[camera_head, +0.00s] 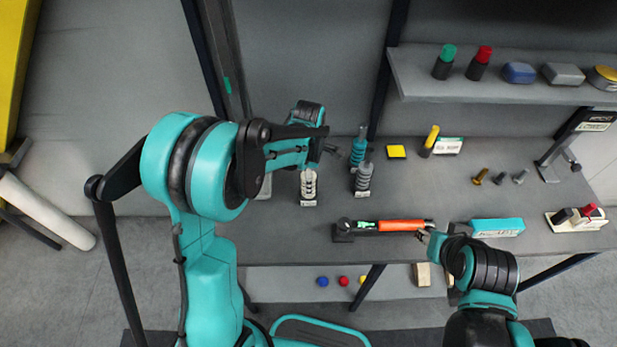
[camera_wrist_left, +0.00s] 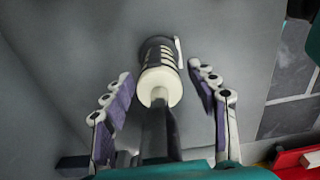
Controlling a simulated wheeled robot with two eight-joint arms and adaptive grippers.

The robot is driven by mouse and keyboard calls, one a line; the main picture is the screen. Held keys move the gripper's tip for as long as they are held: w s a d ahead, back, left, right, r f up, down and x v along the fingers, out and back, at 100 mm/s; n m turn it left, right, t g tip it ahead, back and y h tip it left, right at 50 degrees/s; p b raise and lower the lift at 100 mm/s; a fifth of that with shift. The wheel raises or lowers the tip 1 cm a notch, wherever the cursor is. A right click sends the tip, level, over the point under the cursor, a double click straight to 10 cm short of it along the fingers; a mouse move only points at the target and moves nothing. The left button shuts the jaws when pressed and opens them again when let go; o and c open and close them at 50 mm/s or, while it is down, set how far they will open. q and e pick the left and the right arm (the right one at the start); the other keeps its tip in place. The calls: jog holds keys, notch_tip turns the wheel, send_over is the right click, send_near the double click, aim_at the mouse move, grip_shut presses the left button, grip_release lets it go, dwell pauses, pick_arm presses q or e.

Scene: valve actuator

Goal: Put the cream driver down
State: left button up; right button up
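The cream driver (camera_head: 308,184) stands upright at the left part of the grey workbench, its ribbed cream handle low. In the left wrist view the cream driver (camera_wrist_left: 160,86) has its dark shaft pointing toward the camera and its dark lower end at the bench. My left gripper (camera_head: 313,160) is above it, partly hidden by my arm. In the wrist view the left gripper (camera_wrist_left: 160,75) is open, with one finger on each side of the driver and visible gaps. My right gripper (camera_head: 424,236) is by the orange handle's end; its opening is unclear.
A teal driver (camera_head: 358,150) and a grey driver (camera_head: 363,180) stand just right of the cream one. An orange-handled tool (camera_head: 400,225) lies near the front edge. A teal box (camera_head: 497,227) is farther right. A shelf (camera_head: 470,90) overhangs the back right.

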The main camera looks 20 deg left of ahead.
pick_arm(q)
jog(key=shift+r, duration=0.3)
notch_tip(320, 180, up, 11)
jog(key=p, duration=0.2)
jog(key=shift+f+p, duration=0.1)
jog(key=shift+p, duration=0.2)
jog(key=shift+r, duration=0.3)
jog(key=shift+s+r, duration=0.25)
jog(key=shift+r, duration=0.1)
jog(key=s+a+r+m+t, duration=0.1)
jog(key=s+m+t, duration=0.2)
jog(key=s+m, duration=0.5)
jog(key=s+a+r+m+t, duration=0.1)
jog(key=s+m+t, duration=0.3)
jog(key=s+m, duration=0.4)
jog(key=r+m, duration=0.1)
jog(key=m, duration=0.4)
jog(key=shift+s+a+r, duration=0.15)
jog(key=shift+s+a, duration=0.05)
jog(key=shift+a, duration=0.2)
